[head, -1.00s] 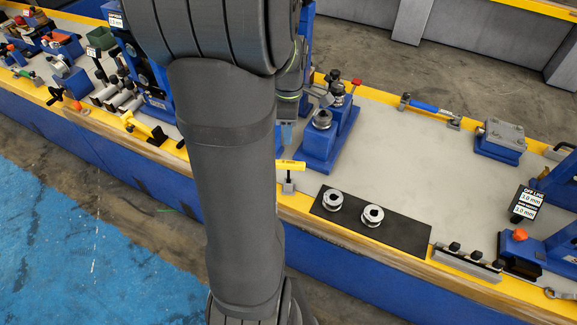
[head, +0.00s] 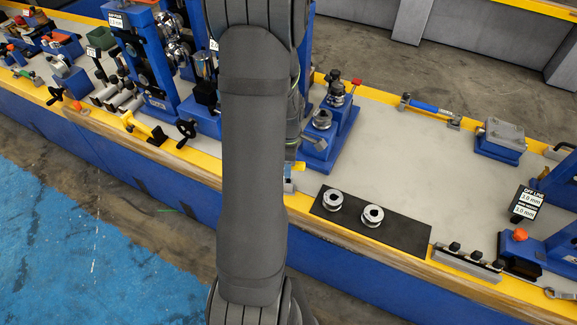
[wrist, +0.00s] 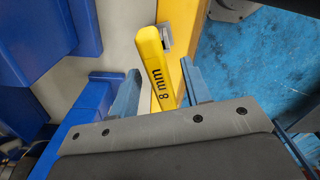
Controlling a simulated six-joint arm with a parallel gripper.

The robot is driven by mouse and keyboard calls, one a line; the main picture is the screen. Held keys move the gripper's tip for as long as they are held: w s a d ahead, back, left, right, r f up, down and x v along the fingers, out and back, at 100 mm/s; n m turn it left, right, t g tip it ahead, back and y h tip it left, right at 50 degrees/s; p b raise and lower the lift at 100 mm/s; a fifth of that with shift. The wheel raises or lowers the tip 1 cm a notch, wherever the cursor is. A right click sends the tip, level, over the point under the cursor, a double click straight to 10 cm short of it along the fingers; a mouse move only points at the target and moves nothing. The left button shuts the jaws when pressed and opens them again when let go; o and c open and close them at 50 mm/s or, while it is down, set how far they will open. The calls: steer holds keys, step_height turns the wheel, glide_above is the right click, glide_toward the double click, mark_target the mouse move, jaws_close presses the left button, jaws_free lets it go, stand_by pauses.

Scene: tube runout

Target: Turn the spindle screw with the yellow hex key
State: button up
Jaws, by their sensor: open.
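The yellow hex key (head: 299,167) shows only as a short piece beside my arm in the head view, at the bench's front edge. In the wrist view its yellow handle (wrist: 158,65), marked "8 mm", stands between the two blue fingers of my open gripper (wrist: 161,88). A gap shows on each side of the handle near the fingertips. A small metal holder (wrist: 165,36) is by the handle's far end. In the head view my arm hides most of my gripper. I cannot pick out the spindle screw in either view.
A blue stand with metal rollers (head: 322,140) is close to the right of my gripper. A black mat (head: 400,228) with two metal rings lies to the right. Blue frames with a black handwheel (head: 187,129) stand to the left.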

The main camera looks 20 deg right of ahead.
steer(key=shift+f, duration=0.95)
jaws_close()
steer(key=shift+r, duration=0.1)
